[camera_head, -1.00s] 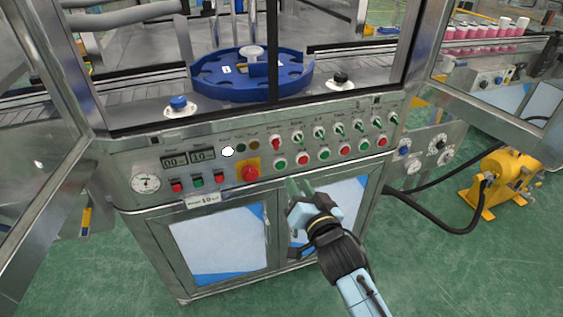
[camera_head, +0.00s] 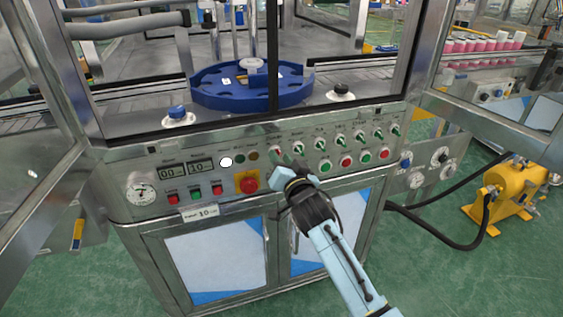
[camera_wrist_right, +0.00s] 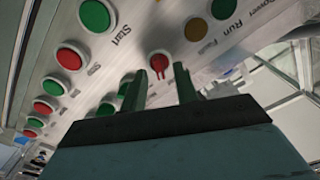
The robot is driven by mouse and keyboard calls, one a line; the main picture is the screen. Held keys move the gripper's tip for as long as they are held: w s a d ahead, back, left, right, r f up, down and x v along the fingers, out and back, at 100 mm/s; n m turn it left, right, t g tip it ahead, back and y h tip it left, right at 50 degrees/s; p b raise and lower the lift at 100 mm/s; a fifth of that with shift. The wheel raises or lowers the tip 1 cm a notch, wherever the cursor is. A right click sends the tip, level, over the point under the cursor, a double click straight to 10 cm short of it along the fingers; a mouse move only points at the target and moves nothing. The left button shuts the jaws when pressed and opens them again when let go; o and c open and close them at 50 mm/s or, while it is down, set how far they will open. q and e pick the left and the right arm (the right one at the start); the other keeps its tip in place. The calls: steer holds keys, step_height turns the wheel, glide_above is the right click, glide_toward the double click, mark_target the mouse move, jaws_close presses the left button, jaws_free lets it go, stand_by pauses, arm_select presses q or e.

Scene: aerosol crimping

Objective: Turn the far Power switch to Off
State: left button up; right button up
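A red rotary switch (camera_head: 277,151) sits at the left end of the upper row of switches on the machine's control panel. It also shows in the right wrist view (camera_wrist_right: 160,63), just beyond the fingertips and in line with the gap between them. Its own label cannot be read. My right gripper (camera_head: 286,163) is in front of the panel just below this switch. In the right wrist view its two green fingers (camera_wrist_right: 160,75) are apart with nothing between them; whether they touch the switch cannot be told. My left gripper is not in view.
Several green-marked switches (camera_head: 341,139) continue to the right, above green and red push buttons (camera_head: 345,161). A red emergency button on yellow (camera_head: 247,182) is close on the left. Indicator lamps (camera_head: 240,158) are at upper left. Open doors (camera_head: 50,145) flank the panel.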

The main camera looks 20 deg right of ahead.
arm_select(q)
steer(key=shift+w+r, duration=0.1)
arm_select(e)
steer(key=shift+w, duration=0.15)
jaws_close()
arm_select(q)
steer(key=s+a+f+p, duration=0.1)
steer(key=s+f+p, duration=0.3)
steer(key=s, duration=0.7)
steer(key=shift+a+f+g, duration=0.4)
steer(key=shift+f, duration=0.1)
arm_select(e)
steer(key=shift+a+n, duration=0.15)
steer(key=shift+n, duration=2.85)
steer(key=shift+a+n, duration=0.15)
steer(key=shift+n, duration=2.85)
